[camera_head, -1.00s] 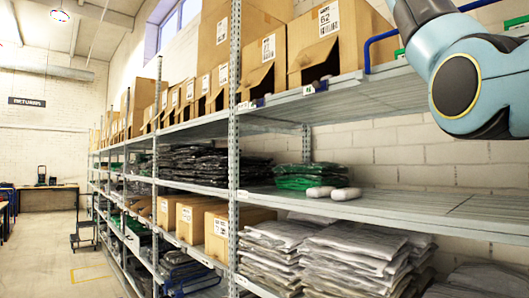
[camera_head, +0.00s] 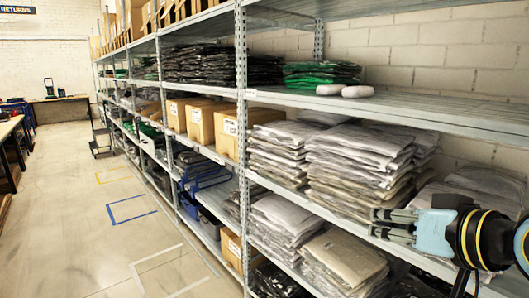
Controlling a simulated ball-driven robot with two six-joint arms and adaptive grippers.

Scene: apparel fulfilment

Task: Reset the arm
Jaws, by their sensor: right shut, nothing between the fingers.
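My right gripper (camera_head: 392,224) is at the lower right, at the end of my black and light-blue arm (camera_head: 470,238). Its grey fingers point left and are shut, with nothing held. It is in front of the shelf edge, beside the stacks of grey bagged garments (camera_head: 355,160). My left gripper is not in view.
A long metal shelf rack (camera_head: 243,110) runs back along the right. It holds cardboard boxes (camera_head: 226,128), green bagged garments (camera_head: 318,74) and two white rolled items (camera_head: 343,91). The floor aisle (camera_head: 100,220) at left is clear, with tape marks. A table (camera_head: 60,101) stands at the back.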

